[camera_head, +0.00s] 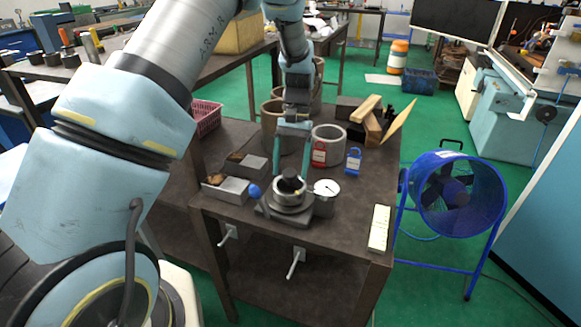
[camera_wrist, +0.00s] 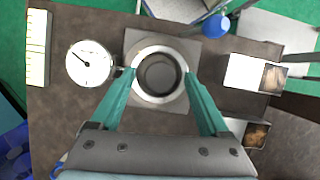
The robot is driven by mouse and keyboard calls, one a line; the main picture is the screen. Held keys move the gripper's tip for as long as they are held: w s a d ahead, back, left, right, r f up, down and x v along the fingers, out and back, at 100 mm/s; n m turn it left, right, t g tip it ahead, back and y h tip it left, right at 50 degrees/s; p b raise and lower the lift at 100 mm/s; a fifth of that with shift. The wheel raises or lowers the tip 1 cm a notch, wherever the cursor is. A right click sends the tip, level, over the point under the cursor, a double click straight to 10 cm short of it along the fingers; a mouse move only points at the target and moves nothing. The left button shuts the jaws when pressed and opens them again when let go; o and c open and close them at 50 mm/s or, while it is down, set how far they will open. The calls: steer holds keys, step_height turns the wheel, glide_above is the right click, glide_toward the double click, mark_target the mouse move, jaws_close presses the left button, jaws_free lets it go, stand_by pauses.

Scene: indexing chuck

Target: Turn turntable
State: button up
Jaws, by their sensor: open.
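The turntable is a round metal chuck (camera_head: 289,192) with a dark centre, on a square grey base (camera_head: 285,214) near the front edge of the dark table. In the wrist view the chuck ring (camera_wrist: 158,77) lies between my finger tips. My gripper (camera_head: 291,175) is over the chuck, pointing down, with its two teal fingers on either side of the ring. In the wrist view my gripper (camera_wrist: 158,78) is open, with the fingers spread wide. I cannot tell whether the tips touch the ring. A white dial gauge (camera_head: 326,187) stands close to the right of the chuck.
Metal boxes (camera_head: 226,189) and a blue ball (camera_head: 254,190) are left of the chuck. Red (camera_head: 319,153) and blue (camera_head: 353,161) padlocks and grey cylinders (camera_head: 328,142) stand behind. A pale block (camera_head: 379,228) lies at the right edge. A blue fan (camera_head: 455,183) stands beyond the table.

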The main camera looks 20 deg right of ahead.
steer(key=b+v, duration=0.2)
steer(key=v, duration=0.8)
steer(key=shift+r+b, duration=0.3)
steer(key=shift+b, duration=0.05)
